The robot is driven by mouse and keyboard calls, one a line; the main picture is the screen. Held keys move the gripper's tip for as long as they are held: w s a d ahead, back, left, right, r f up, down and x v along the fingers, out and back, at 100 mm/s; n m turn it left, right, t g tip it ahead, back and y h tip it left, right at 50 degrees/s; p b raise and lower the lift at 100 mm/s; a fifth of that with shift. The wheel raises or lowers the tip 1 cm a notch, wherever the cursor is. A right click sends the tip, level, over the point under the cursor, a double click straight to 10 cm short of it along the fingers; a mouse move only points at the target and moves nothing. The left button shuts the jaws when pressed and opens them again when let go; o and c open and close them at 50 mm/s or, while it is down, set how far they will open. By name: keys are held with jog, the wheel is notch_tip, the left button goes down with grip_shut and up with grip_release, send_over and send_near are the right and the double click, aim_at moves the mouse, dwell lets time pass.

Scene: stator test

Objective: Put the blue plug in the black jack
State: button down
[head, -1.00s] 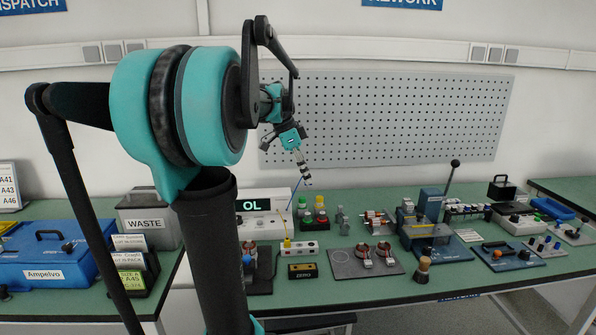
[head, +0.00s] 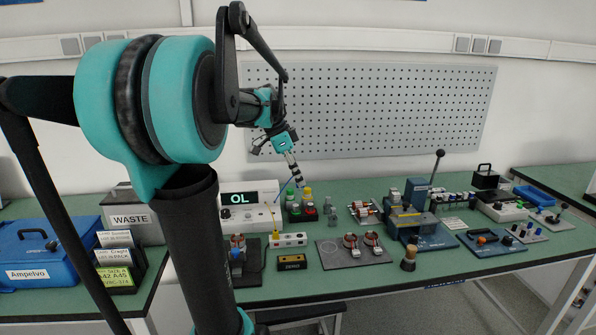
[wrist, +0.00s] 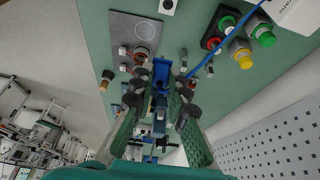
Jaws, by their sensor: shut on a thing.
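My gripper (head: 297,182) is raised above the bench, in front of the pegboard, and points down. It is shut on the blue plug (wrist: 160,70), which shows between the fingertips in the wrist view. A blue cable (wrist: 222,41) runs from beside the fingers to the upper right; it also shows thinly in the head view (head: 284,187). A white socket strip (head: 288,240) lies on the bench below the gripper, in front of the meter reading OL (head: 262,218). Its sockets are too small for me to tell which is the black jack.
A black ZERO block (head: 291,263) and a grey plate with copper-wound parts (head: 336,259) lie near the front edge. Red, green and yellow buttons (head: 307,211) stand behind the strip. A blue press with an upright lever (head: 413,222) stands to the right.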

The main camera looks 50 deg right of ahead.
jog(key=shift+f, duration=8.1)
jog(key=shift+f, duration=1.2)
jog(key=c, duration=1.4)
grip_release()
jog(key=v, duration=1.2)
jog(key=shift+s, duration=0.1)
